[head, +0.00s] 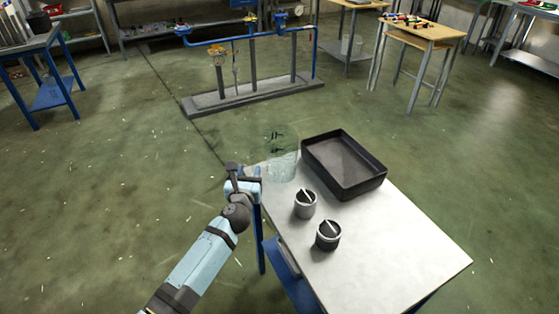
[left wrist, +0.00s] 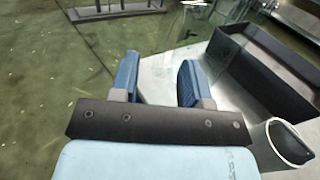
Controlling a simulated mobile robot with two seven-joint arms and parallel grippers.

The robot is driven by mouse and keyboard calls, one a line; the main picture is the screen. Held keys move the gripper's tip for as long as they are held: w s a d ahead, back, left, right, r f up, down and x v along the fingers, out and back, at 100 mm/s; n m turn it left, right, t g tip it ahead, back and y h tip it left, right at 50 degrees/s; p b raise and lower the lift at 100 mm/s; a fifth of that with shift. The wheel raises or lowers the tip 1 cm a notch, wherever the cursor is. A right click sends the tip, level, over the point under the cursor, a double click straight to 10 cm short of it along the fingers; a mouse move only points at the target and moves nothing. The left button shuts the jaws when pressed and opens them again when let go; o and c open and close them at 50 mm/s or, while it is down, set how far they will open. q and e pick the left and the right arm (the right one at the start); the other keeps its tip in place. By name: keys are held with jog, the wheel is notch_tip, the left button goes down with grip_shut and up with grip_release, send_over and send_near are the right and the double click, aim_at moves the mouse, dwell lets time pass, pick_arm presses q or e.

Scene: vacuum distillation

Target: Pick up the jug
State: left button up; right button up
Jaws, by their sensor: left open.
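The jug (head: 281,155) is a clear, see-through vessel standing at the far left corner of the white table (head: 400,255). In the left wrist view its outline is too faint to place surely. My left gripper (head: 246,180) is just left of and nearer than the jug, by the table's left edge. The left wrist view shows its two blue fingers (left wrist: 158,80) apart, with nothing clearly held between them. I cannot tell whether they touch the jug. My right gripper is not in view.
A black tray (head: 377,186) lies right of the jug and also shows in the left wrist view (left wrist: 262,80). Two small cups, a nearer one (head: 328,238) and a farther one (head: 305,208), stand in front of it. The table's near right part is clear. A pipe stand (head: 255,95) is on the floor behind.

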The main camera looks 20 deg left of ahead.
aim_at(253, 162)
pick_arm(q)
jog(key=x, duration=0.5)
jog(key=shift+w+b, duration=0.25)
jog(key=shift+b, duration=0.15)
jog(key=shift+d, duration=0.1)
grip_shut()
